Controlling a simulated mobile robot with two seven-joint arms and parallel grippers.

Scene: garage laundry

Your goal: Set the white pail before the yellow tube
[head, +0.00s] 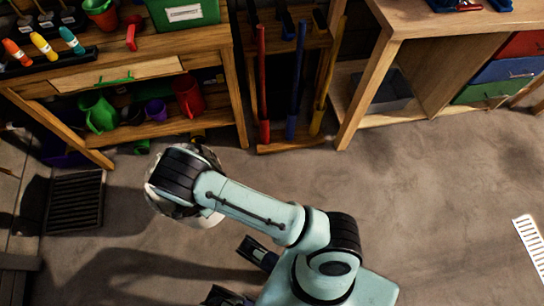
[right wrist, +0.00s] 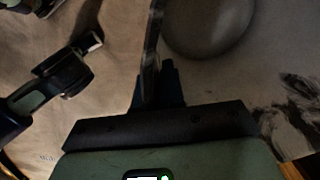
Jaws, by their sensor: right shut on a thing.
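The white pail (head: 206,219) is mostly hidden beneath my right wrist in the head view. A rounded grey surface in the right wrist view, seemingly the pail (right wrist: 209,24), is beside the fingers. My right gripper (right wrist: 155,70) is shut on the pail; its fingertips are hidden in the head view. My left gripper (head: 228,267) is low at the bottom centre, its fingers apart and empty.
The wooden bench (head: 130,70) has a lower shelf with watering cans (head: 96,112). A rack (head: 292,146) holds red, blue and yellow poles. A desk (head: 450,20) stands at the right. A floor grate (head: 75,200) lies left. The concrete floor at centre right is clear.

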